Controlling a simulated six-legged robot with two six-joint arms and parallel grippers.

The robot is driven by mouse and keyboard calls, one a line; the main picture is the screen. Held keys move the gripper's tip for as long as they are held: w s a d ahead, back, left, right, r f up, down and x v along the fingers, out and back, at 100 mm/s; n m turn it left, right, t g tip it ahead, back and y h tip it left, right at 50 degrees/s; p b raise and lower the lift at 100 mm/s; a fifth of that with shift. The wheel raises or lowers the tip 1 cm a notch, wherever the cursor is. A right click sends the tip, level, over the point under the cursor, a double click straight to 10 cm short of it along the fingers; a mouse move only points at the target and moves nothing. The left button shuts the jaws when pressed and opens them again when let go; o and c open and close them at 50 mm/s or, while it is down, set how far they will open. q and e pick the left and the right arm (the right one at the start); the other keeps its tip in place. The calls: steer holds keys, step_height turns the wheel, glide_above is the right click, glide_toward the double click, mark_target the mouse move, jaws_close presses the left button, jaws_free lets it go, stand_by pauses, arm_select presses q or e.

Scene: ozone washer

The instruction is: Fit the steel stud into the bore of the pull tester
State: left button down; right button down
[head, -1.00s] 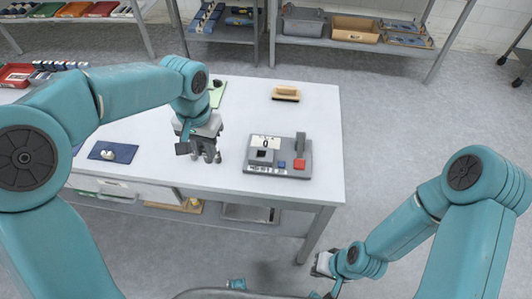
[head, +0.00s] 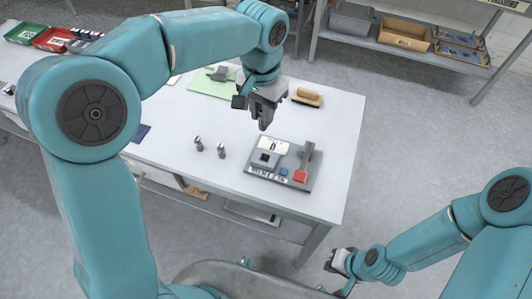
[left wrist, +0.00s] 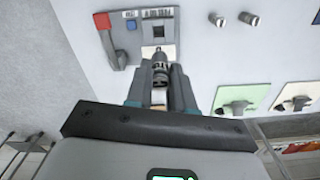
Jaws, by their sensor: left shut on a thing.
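My left gripper (head: 264,124) is shut on a steel stud (left wrist: 159,66), whose tip points toward the block with the dark opening (left wrist: 158,31). The stud appears above and apart from it; the exact gap is unclear. My right gripper (head: 337,262) is low, off the table's front edge.
The white table (head: 200,175) is clear around the studs. A wooden brush (head: 307,97) lies behind the tester. A green mat (head: 210,85) with a grey tool lies at the back, and a blue mat (head: 140,132) at left. Shelves with bins (head: 404,33) stand behind.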

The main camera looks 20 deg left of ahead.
arm_select(q)
glide_toward(265, 151)
steer(key=s+f, duration=0.1)
steer(key=s, duration=0.2)
steer(key=f, duration=0.3)
steer(key=w+f, duration=0.1)
steer(key=f, duration=0.1)
steer(key=shift+d, duration=0.25)
steer(key=shift+s+f, duration=0.15)
steer(key=shift+f, duration=0.15)
steer(key=shift+d, duration=0.1)
steer(key=shift+f, duration=0.2)
steer(key=c, duration=1)
jaws_free()
steer(key=shift+r, duration=0.1)
